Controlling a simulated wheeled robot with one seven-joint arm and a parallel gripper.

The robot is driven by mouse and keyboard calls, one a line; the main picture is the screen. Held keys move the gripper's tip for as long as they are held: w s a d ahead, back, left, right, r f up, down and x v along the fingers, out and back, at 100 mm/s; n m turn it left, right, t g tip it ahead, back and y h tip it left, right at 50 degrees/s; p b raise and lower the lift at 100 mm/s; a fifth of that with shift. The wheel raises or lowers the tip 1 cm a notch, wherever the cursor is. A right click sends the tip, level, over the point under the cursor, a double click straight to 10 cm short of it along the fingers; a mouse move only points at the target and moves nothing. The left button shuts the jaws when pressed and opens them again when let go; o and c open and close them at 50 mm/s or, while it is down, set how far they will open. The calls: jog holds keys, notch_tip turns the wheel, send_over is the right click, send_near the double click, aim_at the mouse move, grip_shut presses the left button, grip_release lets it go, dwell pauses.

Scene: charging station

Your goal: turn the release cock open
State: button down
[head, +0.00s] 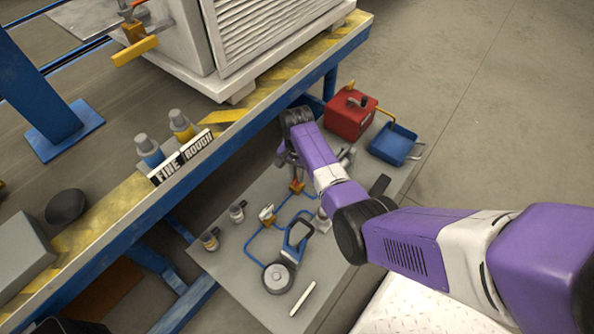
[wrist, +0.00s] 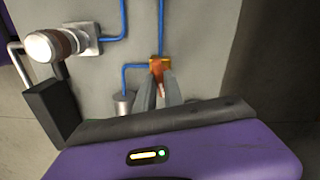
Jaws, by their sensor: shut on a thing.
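The release cock, a small orange valve body (head: 297,186) on the thin blue pipework, sits on the grey panel below the bench edge. In the wrist view its orange body (wrist: 158,63) is just beyond my fingertips, where blue pipes meet. My gripper (wrist: 162,88) is shut on its small lever, of which only a little orange shows between the fingers. In the head view my gripper (head: 294,172) is at the cock, and my purple arm hides part of it. I cannot tell the lever's exact angle.
A round gauge-like part (wrist: 48,46) and a grey cylinder (wrist: 123,104) stand close to my gripper. A red box (head: 349,115) and a blue tray (head: 393,144) lie to the right. The bench edge (head: 240,125) overhangs on the left.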

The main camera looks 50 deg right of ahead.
jog(key=n+p, duration=0.2)
jog(key=n, duration=0.1)
jog(key=shift+r+n, duration=0.15)
jog(key=shift+n, duration=0.25)
jog(key=n+p, duration=0.1)
jog(key=n, duration=0.2)
jog(key=shift+n+p, duration=0.3)
jog(key=n+p, duration=0.1)
jog(key=n, duration=0.3)
jog(key=shift+n+p, duration=0.3)
jog(key=shift+n, duration=1.6)
jog(key=c, duration=1.4)
grip_release()
jog(key=shift+c, duration=0.2)
